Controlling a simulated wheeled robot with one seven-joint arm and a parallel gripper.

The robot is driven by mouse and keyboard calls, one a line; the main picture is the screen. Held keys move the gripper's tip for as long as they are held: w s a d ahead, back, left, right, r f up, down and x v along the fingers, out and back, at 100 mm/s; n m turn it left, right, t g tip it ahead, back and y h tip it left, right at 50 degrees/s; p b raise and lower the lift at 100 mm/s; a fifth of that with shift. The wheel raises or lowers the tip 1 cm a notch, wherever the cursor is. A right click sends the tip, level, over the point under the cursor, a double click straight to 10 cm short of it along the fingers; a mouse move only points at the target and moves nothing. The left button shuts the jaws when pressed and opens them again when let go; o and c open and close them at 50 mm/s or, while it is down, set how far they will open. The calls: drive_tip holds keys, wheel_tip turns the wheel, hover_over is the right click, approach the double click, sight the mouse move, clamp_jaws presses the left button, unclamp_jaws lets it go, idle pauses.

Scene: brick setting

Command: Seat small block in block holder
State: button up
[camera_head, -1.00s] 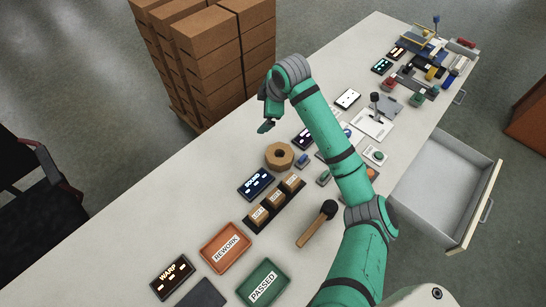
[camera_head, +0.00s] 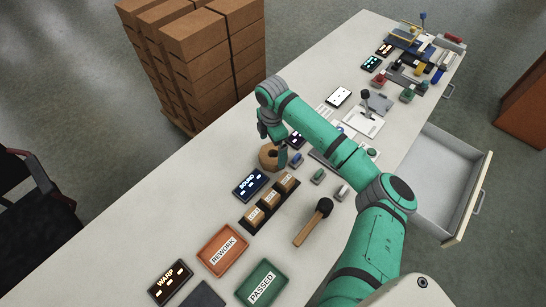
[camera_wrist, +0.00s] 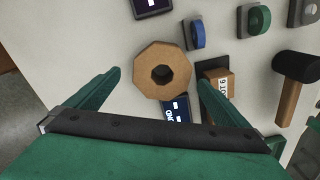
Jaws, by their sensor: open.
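A dark block holder (camera_head: 246,223) lies on the table with several labelled wooden blocks (camera_head: 270,200) sitting in it; one block also shows in the wrist view (camera_wrist: 217,88). An octagonal tan piece with a round hole (camera_head: 267,158) lies flat behind it. I cannot tell which piece is the small block. My gripper (camera_head: 279,154) is open over the octagonal piece and hides part of it. In the wrist view, the octagonal piece (camera_wrist: 148,82) shows between my two green fingers, apparently below them. I cannot tell whether they touch it.
A lit "ROUND" display (camera_head: 250,185) stands beside the holder. A mallet (camera_head: 314,222), orange rework tray (camera_head: 222,250), green passed tray (camera_head: 262,282) and "WARP" display (camera_head: 170,281) lie nearer. An open drawer (camera_head: 440,180) juts out at right. The table's left side is clear.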

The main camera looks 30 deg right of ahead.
sight(273, 153)
drive_tip(key=shift+s+f, duration=0.2)
drive_tip(key=shift+f, duration=2.05)
drive_tip(key=shift+d, duration=0.1)
drive_tip(key=c, duration=1.6)
drive_tip(key=shift+o, duration=0.2)
drive_tip(key=shift+r, duration=0.1)
drive_tip(key=shift+r, duration=0.1)
drive_tip(key=shift+r, duration=0.6)
drive_tip(key=s+r, duration=0.1)
drive_tip(key=r, duration=0.1)
drive_tip(key=s+r, duration=0.3)
drive_tip(key=r, duration=0.2)
drive_tip(key=shift+s+a+r, duration=0.1)
drive_tip(key=shift+s+a, duration=0.15)
drive_tip(key=shift+s, duration=0.05)
drive_tip(key=s+a+r, duration=0.1)
drive_tip(key=s+r, duration=0.3)
drive_tip(key=s, duration=0.5)
drive_tip(key=shift+s+r, duration=0.15)
